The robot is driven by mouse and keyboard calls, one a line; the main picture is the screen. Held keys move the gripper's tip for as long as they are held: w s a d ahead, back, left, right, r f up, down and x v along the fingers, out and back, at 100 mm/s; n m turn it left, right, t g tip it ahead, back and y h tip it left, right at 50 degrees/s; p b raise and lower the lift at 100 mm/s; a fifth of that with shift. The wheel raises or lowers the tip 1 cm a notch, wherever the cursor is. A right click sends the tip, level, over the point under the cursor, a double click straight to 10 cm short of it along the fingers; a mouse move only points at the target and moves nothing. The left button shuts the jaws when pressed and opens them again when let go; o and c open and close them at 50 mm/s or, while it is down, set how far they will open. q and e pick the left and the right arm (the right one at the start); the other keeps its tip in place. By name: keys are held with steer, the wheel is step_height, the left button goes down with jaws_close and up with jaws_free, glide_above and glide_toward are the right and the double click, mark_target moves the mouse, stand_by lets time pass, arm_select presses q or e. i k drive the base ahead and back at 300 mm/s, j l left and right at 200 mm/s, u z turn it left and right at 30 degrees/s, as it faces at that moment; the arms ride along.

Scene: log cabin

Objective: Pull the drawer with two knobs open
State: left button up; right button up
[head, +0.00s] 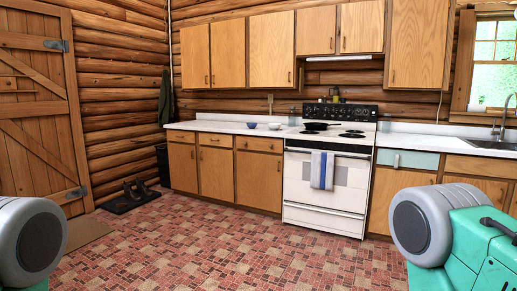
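A pale green drawer front (410,159) sits under the counter just right of the stove, with a small upright light handle on its left part. Three wooden drawer fronts, a left one (181,136), a middle one (216,140) and a right one (259,145), are in a row left of the stove. All of these look shut. The knobs are too small to make out, so I cannot tell which drawer has two. Neither of my grippers is in view; only upper parts of my arms show at the lower left and right corners.
A white stove (325,181) with a towel (322,170) on its door stands between the cabinets. A sink (492,144) is at the right. Boots on a dark mat (129,201) lie near the wooden door (38,110). The tiled floor (215,245) ahead is clear.

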mark_target(262, 144)
steer(key=i+z, duration=0.1)
steer(key=i, duration=1.55)
steer(key=i+z, duration=0.1)
steer(key=i, duration=1.6)
